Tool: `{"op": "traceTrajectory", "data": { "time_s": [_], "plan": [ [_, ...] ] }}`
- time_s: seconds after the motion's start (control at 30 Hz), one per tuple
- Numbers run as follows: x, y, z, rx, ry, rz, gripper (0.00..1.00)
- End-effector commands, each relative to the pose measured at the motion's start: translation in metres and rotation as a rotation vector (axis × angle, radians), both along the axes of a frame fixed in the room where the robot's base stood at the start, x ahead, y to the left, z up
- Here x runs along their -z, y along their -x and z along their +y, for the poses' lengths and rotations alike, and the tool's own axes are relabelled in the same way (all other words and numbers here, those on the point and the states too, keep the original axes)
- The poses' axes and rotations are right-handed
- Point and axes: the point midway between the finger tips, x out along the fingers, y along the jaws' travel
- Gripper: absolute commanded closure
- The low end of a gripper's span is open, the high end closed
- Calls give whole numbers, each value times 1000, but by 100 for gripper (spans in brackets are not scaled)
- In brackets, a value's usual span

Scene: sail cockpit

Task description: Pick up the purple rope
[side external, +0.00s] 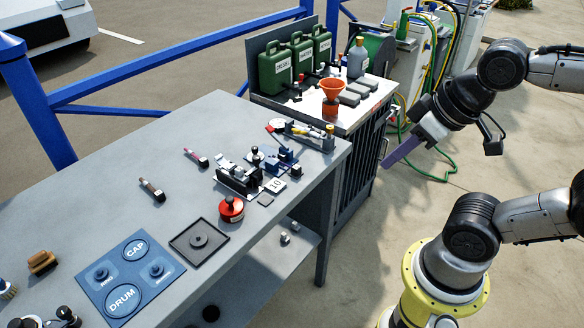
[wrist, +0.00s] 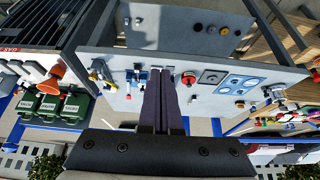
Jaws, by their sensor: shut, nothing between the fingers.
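I cannot make out a purple rope in either view. My gripper (side external: 386,162) hangs in the air to the right of the grey workbench, past its end, with its purple fingers pointing down and left. In the wrist view my gripper (wrist: 161,72) shows its two long dark purple fingers side by side, shut and empty. Small coloured items (wrist: 290,117) lie on a wooden surface at the right of the wrist view, too small to identify.
The grey workbench (side external: 120,165) holds a blue CAP and DRUM mat (side external: 131,276), a black square tray (side external: 184,254), a red-knobbed part (side external: 231,208) and metal fixtures. A cabinet (side external: 352,125) carries green cans (side external: 275,70) and an orange funnel (side external: 332,86). A green hose (side external: 440,172) lies on the floor.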

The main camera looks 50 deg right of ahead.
Motion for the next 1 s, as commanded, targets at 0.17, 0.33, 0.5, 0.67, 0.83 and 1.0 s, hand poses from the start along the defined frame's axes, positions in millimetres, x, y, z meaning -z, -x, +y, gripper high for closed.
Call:
{"op": "traceTrajectory", "data": {
  "time_s": [0.17,0.33,0.5,0.67,0.83,1.0],
  "plan": [
    [0,0,0,0,0,0,71],
    [0,0,0,0,0,0,41],
    [0,0,0,0,0,0,38],
    [1,1,0,-11,6,6,38],
    [-28,-15,0,-44,24,-15,38],
    [-56,-63,-5,-62,43,42,38]
  ]
}}
